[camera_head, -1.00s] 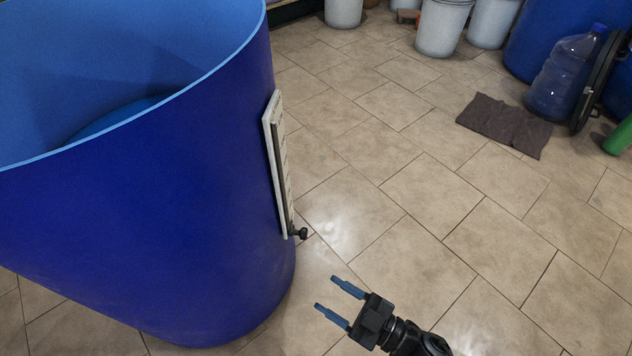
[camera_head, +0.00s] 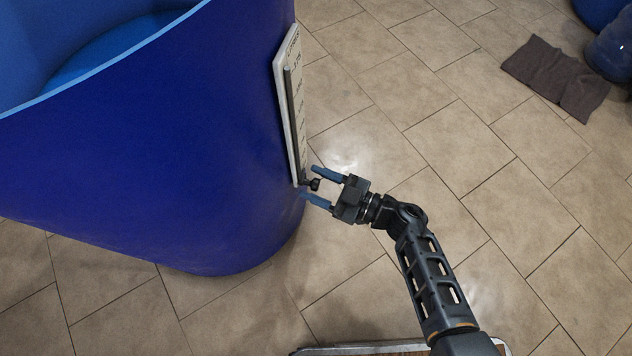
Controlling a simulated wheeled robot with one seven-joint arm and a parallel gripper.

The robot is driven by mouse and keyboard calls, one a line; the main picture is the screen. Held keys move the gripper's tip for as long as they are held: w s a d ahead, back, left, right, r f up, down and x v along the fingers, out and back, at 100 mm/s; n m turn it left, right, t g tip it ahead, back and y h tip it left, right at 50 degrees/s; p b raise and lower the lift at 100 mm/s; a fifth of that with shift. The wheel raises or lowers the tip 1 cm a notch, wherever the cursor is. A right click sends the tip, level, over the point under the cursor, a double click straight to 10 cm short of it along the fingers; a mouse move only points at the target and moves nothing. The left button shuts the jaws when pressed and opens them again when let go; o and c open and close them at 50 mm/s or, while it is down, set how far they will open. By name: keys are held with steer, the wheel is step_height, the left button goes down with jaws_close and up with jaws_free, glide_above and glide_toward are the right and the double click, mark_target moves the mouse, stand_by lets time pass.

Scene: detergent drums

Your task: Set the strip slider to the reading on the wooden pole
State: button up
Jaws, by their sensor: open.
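The strip (camera_head: 297,95) is a narrow pale upright board with markings and a dark slot, fixed to the side of a big blue drum (camera_head: 190,140). Its slider is a small dark knob (camera_head: 314,184) at the strip's lower end. My gripper (camera_head: 313,187) is open, with its two blue fingers pointing left towards the drum. The knob shows between the fingertips, one finger above and one below in the picture. I cannot tell whether either finger touches it. The wooden pole is not identifiable in this view, and the strip's markings are too small to read.
A dark cloth (camera_head: 556,76) lies on the tiled floor at the upper right. A blue container (camera_head: 612,48) stands at the right edge. A flat pale-edged thing with a brown face (camera_head: 385,350) shows at the bottom edge. The floor between is clear.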

steer(key=shift+a, duration=0.2)
steer(key=shift+w, duration=0.1)
jaws_close()
stand_by(0.4)
